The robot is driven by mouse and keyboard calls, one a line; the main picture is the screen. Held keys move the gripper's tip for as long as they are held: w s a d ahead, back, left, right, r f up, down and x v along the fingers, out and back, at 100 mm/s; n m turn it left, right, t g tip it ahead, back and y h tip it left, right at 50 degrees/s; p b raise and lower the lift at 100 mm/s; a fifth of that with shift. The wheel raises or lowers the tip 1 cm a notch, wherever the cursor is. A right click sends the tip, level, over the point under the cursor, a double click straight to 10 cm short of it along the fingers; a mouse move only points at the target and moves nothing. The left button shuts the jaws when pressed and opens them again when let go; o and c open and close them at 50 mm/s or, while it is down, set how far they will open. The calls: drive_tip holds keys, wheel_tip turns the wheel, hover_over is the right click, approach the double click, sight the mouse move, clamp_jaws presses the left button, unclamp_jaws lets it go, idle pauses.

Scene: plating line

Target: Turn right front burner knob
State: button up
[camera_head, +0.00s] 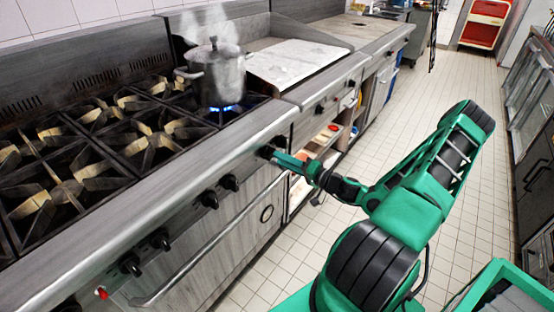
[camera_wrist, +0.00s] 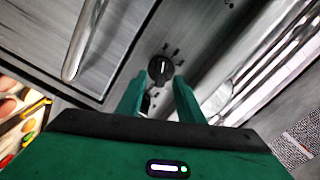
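The right front burner knob (camera_wrist: 160,69) is a black dial with a white line on the stove's front panel. My gripper (camera_wrist: 158,90) is in front of it, with its two green fingers apart on either side below the knob in the wrist view. I cannot tell whether the fingers touch it. In the head view my gripper (camera_head: 275,155) reaches the panel at the right end of the knob row and partly hides the knob. The burner above it burns with a blue flame (camera_head: 222,108) under a steaming metal pot (camera_head: 215,73).
Other black knobs (camera_head: 229,182) line the panel to the left. An oven handle bar (camera_head: 215,240) runs below them. A flat griddle (camera_head: 300,62) and open shelves (camera_head: 318,150) are to the right. The tiled floor (camera_head: 470,195) is clear behind my arm.

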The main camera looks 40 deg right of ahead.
drive_tip(key=v, duration=0.8)
idle(0.4)
drive_tip(key=s+a+f+n+g+y, duration=0.2)
drive_tip(key=s+a+n+g, duration=0.55)
drive_tip(key=a+g, duration=0.45)
drive_tip(key=s+d+r+m+g+h, duration=0.3)
drive_tip(key=s+r+m+g+h, duration=0.2)
drive_tip(key=s+r, duration=1.2)
wheel_tip(320, 180, up, 4)
drive_tip(key=h, duration=0.3)
drive_tip(key=shift+s+d+r, duration=0.2)
drive_tip(key=shift+s+r, duration=0.05)
drive_tip(key=shift+s, duration=0.1)
